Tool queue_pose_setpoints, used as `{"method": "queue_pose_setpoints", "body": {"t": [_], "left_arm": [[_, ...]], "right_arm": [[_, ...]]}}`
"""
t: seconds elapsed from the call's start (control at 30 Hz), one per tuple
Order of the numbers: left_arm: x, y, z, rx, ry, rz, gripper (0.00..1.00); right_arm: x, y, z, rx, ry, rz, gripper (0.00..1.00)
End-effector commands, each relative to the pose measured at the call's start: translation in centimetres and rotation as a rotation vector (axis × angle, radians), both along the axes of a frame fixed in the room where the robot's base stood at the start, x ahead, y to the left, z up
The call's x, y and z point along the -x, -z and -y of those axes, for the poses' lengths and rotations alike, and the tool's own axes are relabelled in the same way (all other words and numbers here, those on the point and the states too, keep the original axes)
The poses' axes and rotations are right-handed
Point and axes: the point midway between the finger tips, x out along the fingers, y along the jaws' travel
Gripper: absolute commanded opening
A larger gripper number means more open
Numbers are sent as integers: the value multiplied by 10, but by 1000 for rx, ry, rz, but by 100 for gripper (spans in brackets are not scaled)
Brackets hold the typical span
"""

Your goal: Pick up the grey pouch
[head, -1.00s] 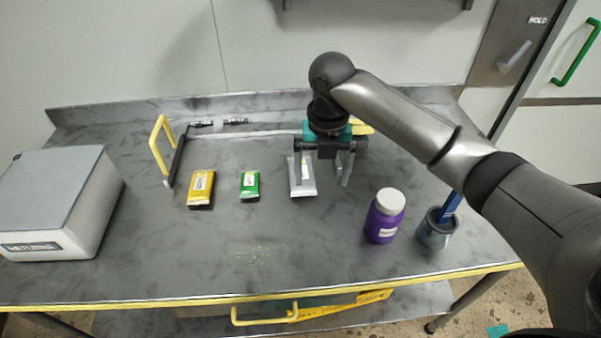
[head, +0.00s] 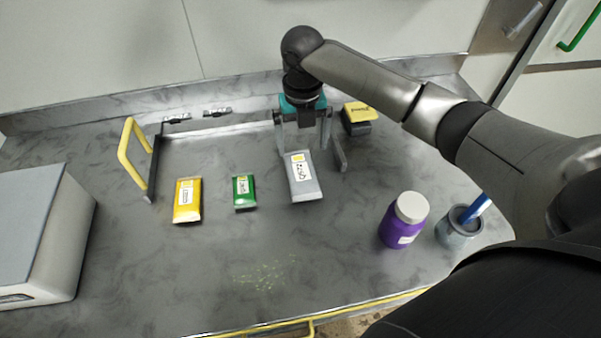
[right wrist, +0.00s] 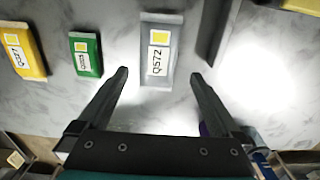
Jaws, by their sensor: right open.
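The grey pouch (head: 305,186) lies on the grey worktop, label up, rightmost in a row of pouches. In the right wrist view the grey pouch (right wrist: 157,70) reads "Q572" and lies ahead of the fingertips, in line with the gap between them. My right gripper (head: 302,148) is open and empty at the far end of the grey pouch. Its two fingers (right wrist: 160,76) are apart, one toward each side of the pouch, and not closed on it. The left gripper is not in view.
A green pouch (head: 244,191) and a yellow pouch (head: 187,200) lie to the left. A dark upright bar (head: 340,154) is close on the right. A yellow-topped block (head: 359,115), a purple bottle (head: 404,222) and a grey cup (head: 459,228) stand further right.

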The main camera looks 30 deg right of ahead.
Motion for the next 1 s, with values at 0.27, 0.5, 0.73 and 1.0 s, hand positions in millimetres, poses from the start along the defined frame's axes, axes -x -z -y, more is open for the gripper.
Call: {"method": "queue_pose_setpoints", "body": {"t": [0.27,0.5,0.73,1.0], "left_arm": [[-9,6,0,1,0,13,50],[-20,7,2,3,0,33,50],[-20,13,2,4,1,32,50],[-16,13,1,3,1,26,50]], "right_arm": [[0,35,0,1,-1,0,100],[4,53,-2,0,0,-3,100],[6,86,-4,2,1,0,100],[5,88,-4,2,0,1,98]]}}
